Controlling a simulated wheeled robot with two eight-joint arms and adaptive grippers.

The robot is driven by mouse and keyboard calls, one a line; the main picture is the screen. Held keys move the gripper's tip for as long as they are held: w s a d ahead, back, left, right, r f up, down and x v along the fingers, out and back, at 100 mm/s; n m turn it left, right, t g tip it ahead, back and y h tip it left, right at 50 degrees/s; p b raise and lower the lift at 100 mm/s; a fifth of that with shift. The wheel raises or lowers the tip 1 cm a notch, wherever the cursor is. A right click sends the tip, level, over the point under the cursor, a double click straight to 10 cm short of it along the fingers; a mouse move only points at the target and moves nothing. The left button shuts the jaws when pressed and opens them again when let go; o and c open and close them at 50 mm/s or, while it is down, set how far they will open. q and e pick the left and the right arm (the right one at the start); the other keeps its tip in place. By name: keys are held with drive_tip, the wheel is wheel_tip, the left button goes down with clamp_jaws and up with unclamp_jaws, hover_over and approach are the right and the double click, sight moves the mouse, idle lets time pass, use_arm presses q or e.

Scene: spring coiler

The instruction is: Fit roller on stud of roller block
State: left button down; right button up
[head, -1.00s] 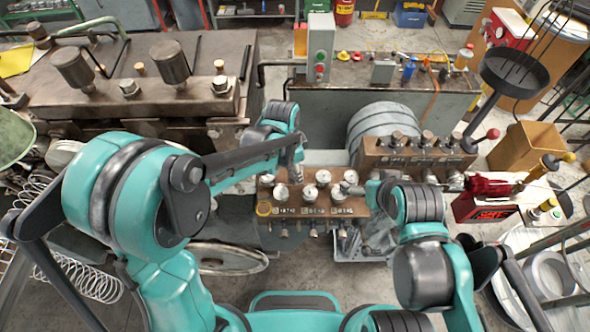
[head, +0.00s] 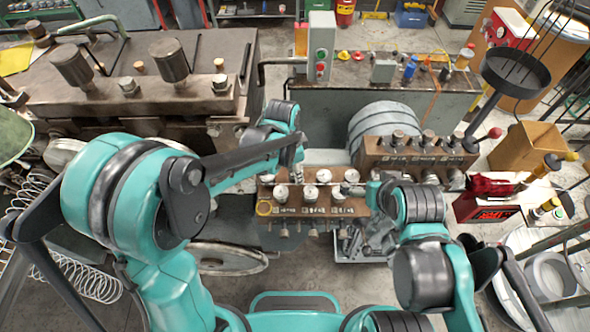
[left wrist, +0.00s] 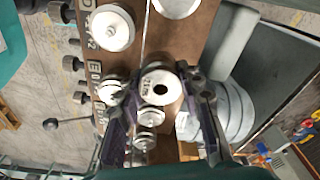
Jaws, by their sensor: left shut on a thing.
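The brown roller block (head: 292,211) stands in the middle of the head view with several pale metal rollers on top, such as a front one (head: 310,192). My left gripper (head: 298,163) is over the block's far side, pointing down. In the left wrist view my left gripper (left wrist: 163,97) is shut on a pale roller (left wrist: 155,76) with a dark centre hole. The block (left wrist: 187,45) lies beneath it. Whether the held roller touches a stud is hidden. My right gripper (head: 357,189) is by the block's right end; its fingers are too small to read.
A second brown block with several knobs (head: 415,158) stands to the right, by a grey drum (head: 385,122). A small grey tray with metal parts (head: 365,247) sits below the roller block's right end. In the left wrist view, a ball-ended lever (left wrist: 68,121) sticks out left.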

use_arm(q)
drive_tip(key=shift+f+b, duration=1.25)
drive_tip(key=shift+f, duration=0.1)
drive_tip(key=c, duration=0.9)
unclamp_jaws()
